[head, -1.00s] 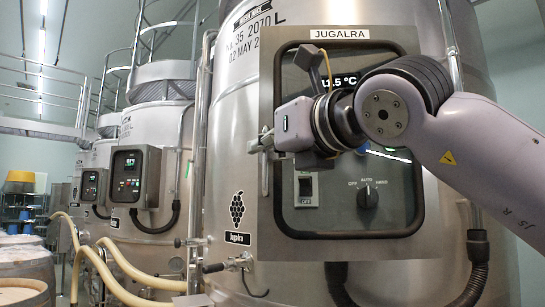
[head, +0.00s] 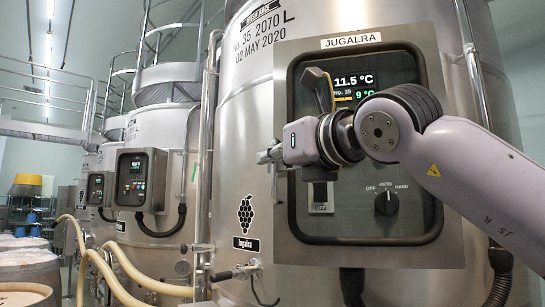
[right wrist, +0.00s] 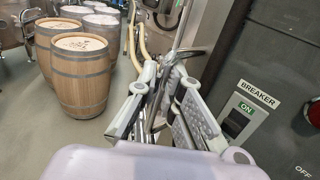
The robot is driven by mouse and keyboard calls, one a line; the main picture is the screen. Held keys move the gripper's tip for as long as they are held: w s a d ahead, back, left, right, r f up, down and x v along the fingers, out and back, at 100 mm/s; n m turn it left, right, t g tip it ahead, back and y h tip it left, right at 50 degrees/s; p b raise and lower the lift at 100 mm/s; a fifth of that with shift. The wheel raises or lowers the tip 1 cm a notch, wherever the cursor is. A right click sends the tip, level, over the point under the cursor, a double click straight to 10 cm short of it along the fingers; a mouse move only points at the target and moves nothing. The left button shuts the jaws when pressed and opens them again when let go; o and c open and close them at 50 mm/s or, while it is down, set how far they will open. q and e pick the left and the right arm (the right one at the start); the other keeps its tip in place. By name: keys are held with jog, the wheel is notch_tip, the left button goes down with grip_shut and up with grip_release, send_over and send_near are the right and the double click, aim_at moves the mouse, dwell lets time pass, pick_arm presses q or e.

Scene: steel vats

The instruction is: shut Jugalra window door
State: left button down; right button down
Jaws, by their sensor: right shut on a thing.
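I cannot tell whether the door is fully flush. My right gripper (head: 268,156) is at the door's left edge, shut on the upright metal handle (head: 275,185). In the right wrist view, the fingers (right wrist: 165,88) close around the metal handle (right wrist: 190,52). My right arm hides part of the window. My left gripper is not in view.
A steel pipe (head: 207,150) runs up the vat left of the box. A valve (head: 240,272) and pale hoses (head: 120,280) are low at left. Wooden barrels (right wrist: 78,75) stand on the floor. The breaker (right wrist: 238,118) reads ON.

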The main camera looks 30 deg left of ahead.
jog(key=c, duration=1.7)
grip_release()
jog(key=shift+w, duration=0.2)
jog(key=shift+s, duration=0.1)
jog(key=shift+d, duration=0.15)
jog(key=v, duration=1.2)
